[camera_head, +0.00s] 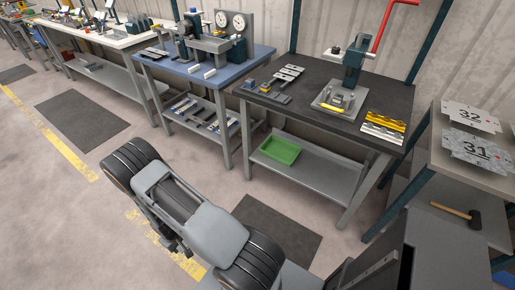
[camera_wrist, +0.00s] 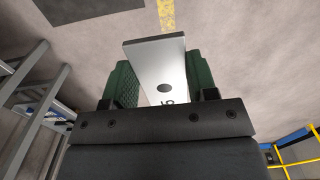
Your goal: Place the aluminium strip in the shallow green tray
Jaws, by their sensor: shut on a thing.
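My gripper (camera_wrist: 158,85) is shut on the aluminium strip (camera_wrist: 158,62) in the wrist view. The strip is flat and silver-grey, with a round dark hole and a dark mark near the jaws. Its far end sticks out past the green-padded fingers, over bare floor. The strip is not clearly visible in the head view, where my arm fills the lower left. The shallow green tray (camera_head: 281,150) lies on the lower shelf of the dark-topped bench, towards its left end. It looks empty. My gripper is apart from it.
The dark benchtop (camera_head: 317,107) overhangs the tray's shelf (camera_head: 313,170), which is bare to the right. Bench legs (camera_head: 246,145) flank it. A press with a red handle (camera_head: 380,35) stands above. A blue bench (camera_head: 215,79) is left; a rack with numbered plates (camera_head: 475,145) is right.

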